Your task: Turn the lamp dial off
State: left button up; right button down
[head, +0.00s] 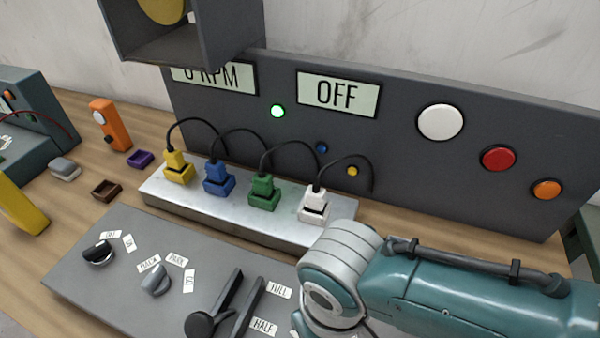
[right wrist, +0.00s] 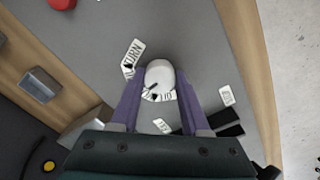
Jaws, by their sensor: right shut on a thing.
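In the right wrist view my right gripper (right wrist: 158,88) has its two purple fingers on either side of a whitish round knob (right wrist: 160,72) and is shut on it. Small white labels (right wrist: 133,57) lie around this knob, only partly readable. I cannot tell if this knob is the lamp dial. In the head view a black dial (head: 98,252) with small labels and a grey dial (head: 155,280) with labels sit on the grey panel (head: 90,285). My right arm covers the panel's right part, and its gripper is hidden there. My left gripper is not in view.
A metal power strip (head: 240,213) with several coloured plugs stands behind the panel. The upright board (head: 410,150) carries an OFF display (head: 338,94), a lit green lamp (head: 278,111) and several round buttons. Upright levers (head: 228,300) stand near my right arm.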

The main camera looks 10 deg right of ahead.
jog(key=n, duration=1)
jog(key=shift+n, duration=1)
jog(key=shift+c, duration=1.9)
grip_release()
